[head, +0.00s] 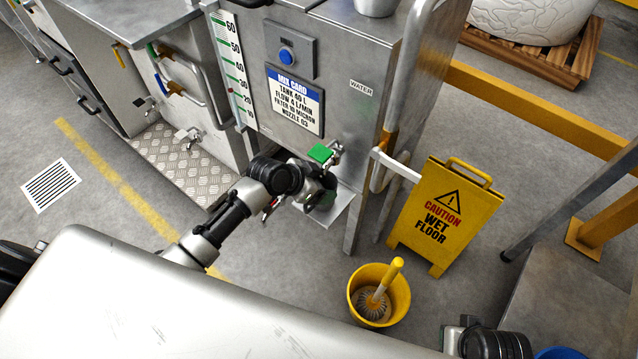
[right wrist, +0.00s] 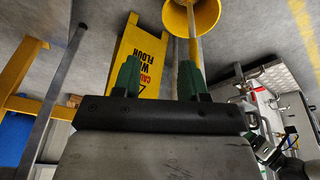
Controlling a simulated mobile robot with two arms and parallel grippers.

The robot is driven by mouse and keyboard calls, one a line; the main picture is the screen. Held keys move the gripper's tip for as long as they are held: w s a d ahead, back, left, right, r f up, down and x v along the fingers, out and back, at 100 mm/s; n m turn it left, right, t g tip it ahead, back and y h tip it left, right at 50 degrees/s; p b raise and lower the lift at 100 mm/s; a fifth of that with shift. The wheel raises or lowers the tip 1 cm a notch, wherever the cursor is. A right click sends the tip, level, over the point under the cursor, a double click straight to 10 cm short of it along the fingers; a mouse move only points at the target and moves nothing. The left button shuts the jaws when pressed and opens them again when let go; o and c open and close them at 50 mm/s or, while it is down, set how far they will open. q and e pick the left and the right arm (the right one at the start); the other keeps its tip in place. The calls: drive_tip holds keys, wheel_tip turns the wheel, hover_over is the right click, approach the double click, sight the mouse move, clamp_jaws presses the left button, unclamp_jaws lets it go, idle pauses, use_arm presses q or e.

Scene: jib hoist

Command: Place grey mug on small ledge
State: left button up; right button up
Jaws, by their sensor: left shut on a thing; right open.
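My left gripper (head: 318,198) is shut just below a tap with a green handle (head: 320,153) on the steel tank. What it holds is mostly hidden by my wrist and fingers; it appears to be the grey mug. A small metal ledge (head: 338,214) juts out at the foot of the tank, right behind and below this gripper. I cannot tell whether the mug touches the ledge. My right gripper (right wrist: 160,82) is open and empty in the right wrist view, its green fingers apart.
The steel tank (head: 345,80) stands close beyond my left gripper. A yellow wet-floor sign (head: 445,215) and a yellow bucket with a brush (head: 372,312) stand to the right. A metal pot (head: 376,5) sits on top of the tank.

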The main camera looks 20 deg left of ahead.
use_arm(q)
drive_tip(key=shift+f, duration=0.1)
drive_tip(key=o, duration=1)
use_arm(e)
drive_tip(key=shift+r, duration=0.1)
drive_tip(key=shift+r, duration=0.1)
use_arm(q)
drive_tip(key=p+v, duration=0.3)
drive_tip(key=v, duration=0.9)
drive_tip(key=s+f+n+g+y, duration=0.1)
drive_tip(key=s+f+n+y, duration=0.1)
drive_tip(key=s+f, duration=0.4)
drive_tip(key=s+f+n+g+y, duration=0.1)
drive_tip(key=s+f+n+y, duration=0.1)
drive_tip(key=s+f, duration=0.4)
drive_tip(key=s+f+n+g+y, duration=0.2)
drive_tip(key=s+f, duration=0.5)
drive_tip(key=shift+s+d, duration=0.2)
drive_tip(key=shift+d, duration=0.15)
use_arm(e)
wheel_tip(320, 180, down, 11)
drive_tip(key=shift+s+g, duration=0.25)
drive_tip(key=shift+g, duration=0.05)
